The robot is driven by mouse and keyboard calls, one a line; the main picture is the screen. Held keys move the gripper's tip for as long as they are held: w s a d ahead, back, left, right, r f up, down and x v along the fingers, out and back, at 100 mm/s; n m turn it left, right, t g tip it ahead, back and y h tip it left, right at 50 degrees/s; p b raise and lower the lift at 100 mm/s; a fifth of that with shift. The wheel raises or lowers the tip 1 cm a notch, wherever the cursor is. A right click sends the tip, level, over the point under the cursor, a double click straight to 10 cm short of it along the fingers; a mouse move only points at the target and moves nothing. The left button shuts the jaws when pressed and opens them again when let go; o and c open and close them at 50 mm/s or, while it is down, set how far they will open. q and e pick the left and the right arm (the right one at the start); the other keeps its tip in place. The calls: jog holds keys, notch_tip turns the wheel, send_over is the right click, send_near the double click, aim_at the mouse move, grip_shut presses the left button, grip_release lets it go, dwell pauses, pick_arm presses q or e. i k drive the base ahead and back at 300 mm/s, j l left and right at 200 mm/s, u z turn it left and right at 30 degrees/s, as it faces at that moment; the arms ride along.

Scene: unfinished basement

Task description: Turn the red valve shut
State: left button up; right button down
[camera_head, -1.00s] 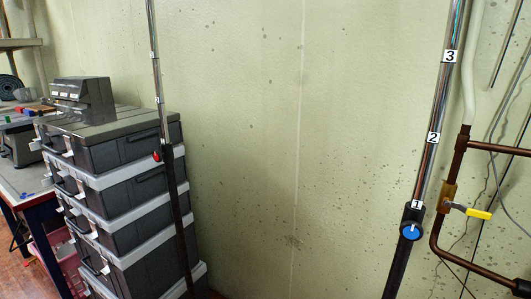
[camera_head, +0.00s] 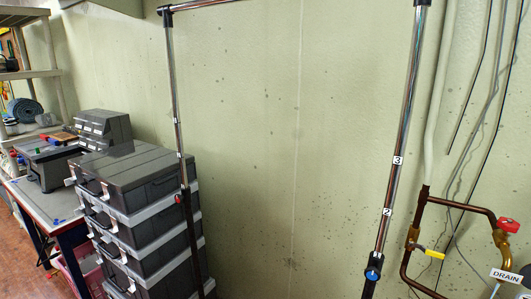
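A red valve handle (camera_head: 508,225) sits at the far right, on the upper right end of a brown copper pipe loop (camera_head: 405,270). A brass-coloured fitting (camera_head: 502,243) is just below it. A second valve with a yellow lever (camera_head: 432,253) is on the left upright of the same loop. A white "DRAIN" tag (camera_head: 505,275) hangs low at the right edge. Neither of my grippers is in view. From this angle I cannot tell how far the red valve is turned.
A chrome and black rack frame stands before the wall, with a left post (camera_head: 175,100) and a numbered right post (camera_head: 398,140) close to the pipes. Stacked grey cases (camera_head: 150,205) and a workbench (camera_head: 50,205) are at left. Bare wall lies between.

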aim_at(507, 224)
jog(key=z, duration=1.5)
